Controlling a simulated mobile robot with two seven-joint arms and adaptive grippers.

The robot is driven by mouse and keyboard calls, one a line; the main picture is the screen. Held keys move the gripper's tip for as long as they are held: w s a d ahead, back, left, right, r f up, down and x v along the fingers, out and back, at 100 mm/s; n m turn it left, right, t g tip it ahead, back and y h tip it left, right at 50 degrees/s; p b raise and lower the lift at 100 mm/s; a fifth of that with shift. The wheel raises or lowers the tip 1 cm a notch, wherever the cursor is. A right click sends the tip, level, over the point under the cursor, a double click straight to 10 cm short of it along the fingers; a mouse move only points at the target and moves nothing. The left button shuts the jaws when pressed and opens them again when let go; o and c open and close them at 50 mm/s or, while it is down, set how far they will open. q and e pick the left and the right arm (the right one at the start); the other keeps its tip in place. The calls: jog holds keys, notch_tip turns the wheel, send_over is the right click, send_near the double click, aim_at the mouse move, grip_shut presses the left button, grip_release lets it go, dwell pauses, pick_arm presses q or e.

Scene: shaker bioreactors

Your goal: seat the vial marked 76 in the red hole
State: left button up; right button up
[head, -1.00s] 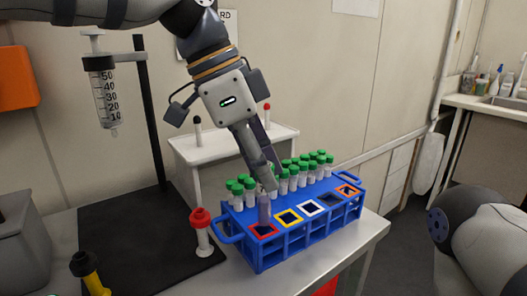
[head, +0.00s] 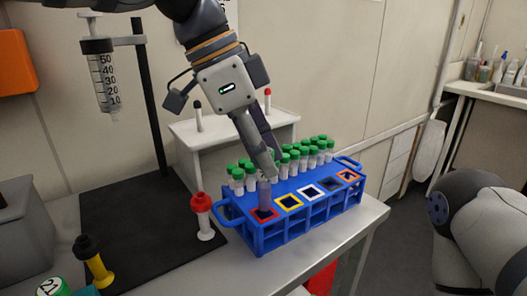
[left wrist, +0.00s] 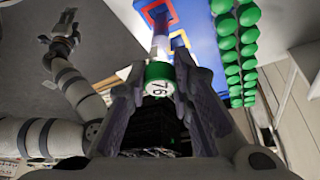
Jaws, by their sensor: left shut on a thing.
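My left gripper (head: 271,174) is shut on a clear vial (head: 264,193), held roughly upright over the front left of the blue rack (head: 290,237). In the left wrist view, the vial's green cap (left wrist: 158,80) reads 76 and sits between the fingers. The vial's lower end overlaps the red-framed hole (head: 263,214); I cannot tell whether it has entered. The red frame also shows in the left wrist view (left wrist: 175,14). My right gripper (left wrist: 64,22) appears at the upper left of the left wrist view, its fingers too small to judge.
Several green-capped vials (head: 305,155) fill the rack's back rows. Yellow, white, dark and orange-framed holes lie right of the red one.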

aim_at(264, 210)
pick_arm(q)
jog(key=shift+f, duration=3.35)
dwell(2.6)
jog(key=o, duration=1)
jog(key=shift+c, duration=0.2)
jog(key=v, duration=1.2)
